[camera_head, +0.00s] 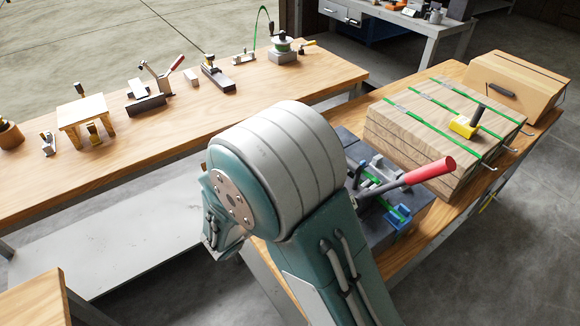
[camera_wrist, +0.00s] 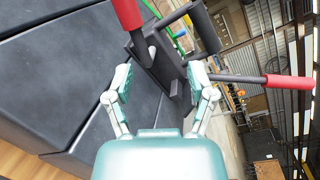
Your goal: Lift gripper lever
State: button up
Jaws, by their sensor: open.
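The tool with the levers stands on a dark block in the head view, with one long red-handled lever (camera_head: 430,170) slanting up to the right. In the wrist view a red grip (camera_wrist: 127,14) shows at the top and a second red-handled lever (camera_wrist: 288,82) reaches out to the right. A dark grip (camera_wrist: 205,28) stands between them. My gripper (camera_wrist: 158,76) is open, its two pads apart on either side of the tool's dark metal body (camera_wrist: 160,62). I cannot tell whether a pad touches it. My arm hides the gripper and part of the tool in the head view.
Dark blocks (camera_wrist: 50,75) fill the left of the wrist view. A wooden stack with green straps (camera_head: 400,125) stands behind the tool, with a yellow tool (camera_head: 464,127) on it. Another bench (camera_head: 190,120) carries several small fixtures.

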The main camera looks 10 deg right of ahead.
jog(key=a+n+t, duration=0.1)
jog(key=w+a+f+n, duration=0.1)
jog(key=a+f+n+t, duration=0.1)
jog(key=a+n, duration=0.1)
jog(key=shift+w+t+y, duration=0.3)
jog(key=shift+w+y, duration=0.1)
jog(key=x, duration=1)
jog(key=shift+w+d, duration=0.25)
jog(key=shift+d, duration=0.1)
grip_shut()
